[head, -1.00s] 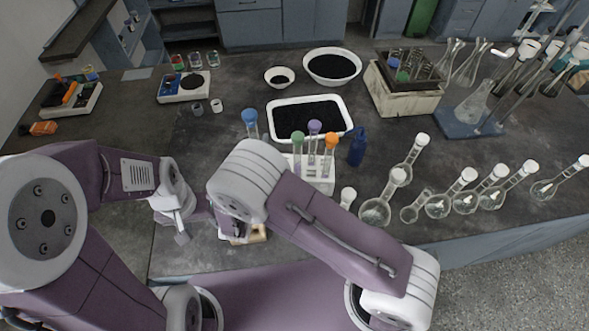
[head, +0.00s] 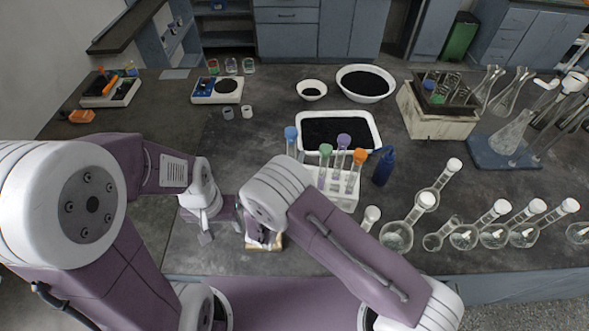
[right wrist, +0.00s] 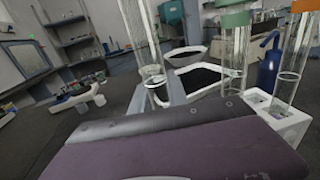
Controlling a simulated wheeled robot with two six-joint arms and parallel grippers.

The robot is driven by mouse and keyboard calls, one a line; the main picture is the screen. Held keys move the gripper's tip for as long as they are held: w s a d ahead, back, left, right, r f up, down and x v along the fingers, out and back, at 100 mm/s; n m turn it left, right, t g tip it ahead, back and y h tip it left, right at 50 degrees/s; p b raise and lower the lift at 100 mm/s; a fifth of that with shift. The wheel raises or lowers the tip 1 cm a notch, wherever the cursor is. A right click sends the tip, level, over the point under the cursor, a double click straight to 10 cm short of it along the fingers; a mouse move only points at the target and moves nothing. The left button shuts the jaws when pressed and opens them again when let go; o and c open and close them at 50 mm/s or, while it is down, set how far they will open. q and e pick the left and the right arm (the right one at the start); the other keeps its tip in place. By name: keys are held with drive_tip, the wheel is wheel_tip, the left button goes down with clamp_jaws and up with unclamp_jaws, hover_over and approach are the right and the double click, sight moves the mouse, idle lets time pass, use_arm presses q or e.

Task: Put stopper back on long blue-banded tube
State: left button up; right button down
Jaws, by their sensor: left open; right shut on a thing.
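A glass tube with a blue top (head: 290,133) stands out just left of the white rack (head: 343,198) in the head view; my arm hides its lower part. A glass tube (right wrist: 142,38) rises close up in the right wrist view, slightly tilted, its top out of frame. My right gripper (right wrist: 155,103) is shut on this tube, though its fingertips are hard to make out; my own arm hides it in the head view. My left gripper (head: 222,222) is open, low on the left, beside a small wooden block (head: 270,244) that is partly hidden. I cannot make out a loose stopper.
The rack holds tubes with green (head: 325,149), purple (head: 344,139) and orange (head: 360,156) stoppers. A blue bottle (head: 383,167) stands right of it. A black-filled tray (head: 376,140) lies behind. Several flasks (head: 397,236) line the right front. The bench between the balance (head: 217,90) and my arms is mostly clear.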

wheel_tip(320, 180, down, 4)
drive_tip(key=shift+f, duration=0.1)
idle(0.4)
drive_tip(key=shift+f, duration=0.2)
drive_tip(key=c, duration=1.3)
unclamp_jaws()
